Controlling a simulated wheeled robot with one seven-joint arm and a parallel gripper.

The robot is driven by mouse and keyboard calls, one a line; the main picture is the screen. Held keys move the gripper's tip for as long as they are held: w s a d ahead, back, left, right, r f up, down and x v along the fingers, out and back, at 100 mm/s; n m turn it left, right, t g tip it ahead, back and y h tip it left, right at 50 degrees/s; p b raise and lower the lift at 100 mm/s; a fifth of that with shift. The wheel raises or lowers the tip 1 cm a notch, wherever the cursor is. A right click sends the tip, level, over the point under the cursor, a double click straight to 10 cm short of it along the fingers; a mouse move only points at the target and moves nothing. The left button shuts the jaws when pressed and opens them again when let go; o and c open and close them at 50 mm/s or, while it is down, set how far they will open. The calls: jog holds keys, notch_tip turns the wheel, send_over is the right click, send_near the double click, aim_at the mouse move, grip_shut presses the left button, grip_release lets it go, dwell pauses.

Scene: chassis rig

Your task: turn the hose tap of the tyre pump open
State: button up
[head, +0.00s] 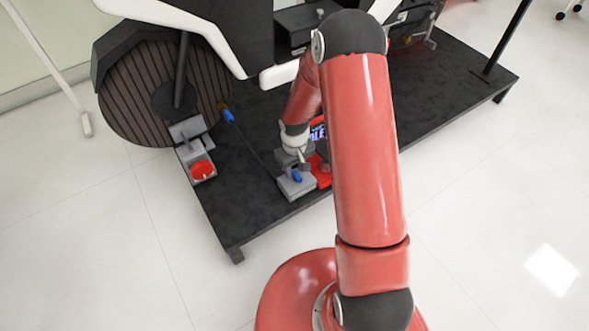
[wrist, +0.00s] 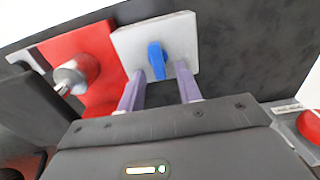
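The hose tap (wrist: 157,58) is a small blue lever on a light grey block (wrist: 185,32) in the wrist view. In the head view the blue tap (head: 297,176) shows on the grey block (head: 293,188), beside the red pump body (head: 323,178). My gripper (wrist: 160,72) is open, with its two purple-grey fingers apart. The fingertips reach to either side of the tap's near end, and I see no clear contact. In the head view my gripper sits just above the block, and its fingertips are hard to make out.
The pump stands on a black platform (head: 245,205) near its front edge. A grey fixture with a red round part (head: 202,170) stands to the left, by a large ribbed dark wheel (head: 140,90). A blue-ended piece (head: 228,115) lies behind. The platform's front left is clear.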

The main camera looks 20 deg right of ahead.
jog(key=shift+f, duration=0.2)
jog(key=shift+c, duration=0.3)
grip_shut()
